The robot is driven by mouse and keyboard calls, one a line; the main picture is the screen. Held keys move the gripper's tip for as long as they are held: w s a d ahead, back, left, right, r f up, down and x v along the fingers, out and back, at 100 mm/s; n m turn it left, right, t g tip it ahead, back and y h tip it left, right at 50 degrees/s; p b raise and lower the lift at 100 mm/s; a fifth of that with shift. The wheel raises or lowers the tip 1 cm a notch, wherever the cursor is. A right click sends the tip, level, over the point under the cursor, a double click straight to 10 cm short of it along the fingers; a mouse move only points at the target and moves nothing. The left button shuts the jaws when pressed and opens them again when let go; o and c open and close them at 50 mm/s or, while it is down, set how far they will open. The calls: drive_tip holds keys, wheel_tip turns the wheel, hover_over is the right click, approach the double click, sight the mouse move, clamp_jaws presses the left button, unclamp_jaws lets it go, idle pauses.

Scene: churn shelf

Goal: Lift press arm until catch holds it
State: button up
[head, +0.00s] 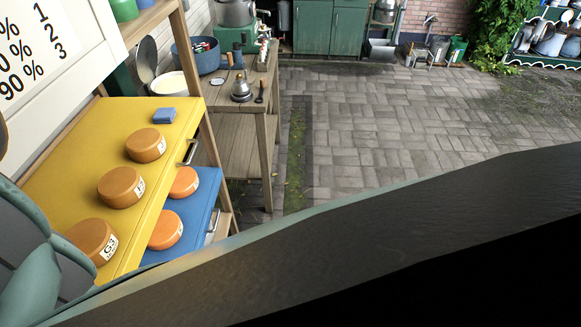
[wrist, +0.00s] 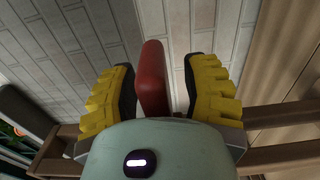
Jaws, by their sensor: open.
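In the wrist view a red bar (wrist: 152,80), which looks like the handle of the press arm, stands up between the two yellow fingers of my gripper (wrist: 161,64). My gripper is open, with the bar nearer to the left finger and a clear gap to the right finger. The lower end of the bar is hidden behind the gripper's body. The rest of the press and its catch cannot be made out. The head view does not show the gripper or the red bar.
In the head view several orange cheeses lie on a yellow board (head: 70,165) and a blue board (head: 205,197) at left. A wooden table (head: 262,100) stands behind them. The paved floor (head: 370,120) is clear. The wrist view shows wooden beams (wrist: 275,115) at right.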

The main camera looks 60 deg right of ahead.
drive_tip(key=shift+o, duration=0.4)
drive_tip(key=shift+w, duration=0.2)
clamp_jaws()
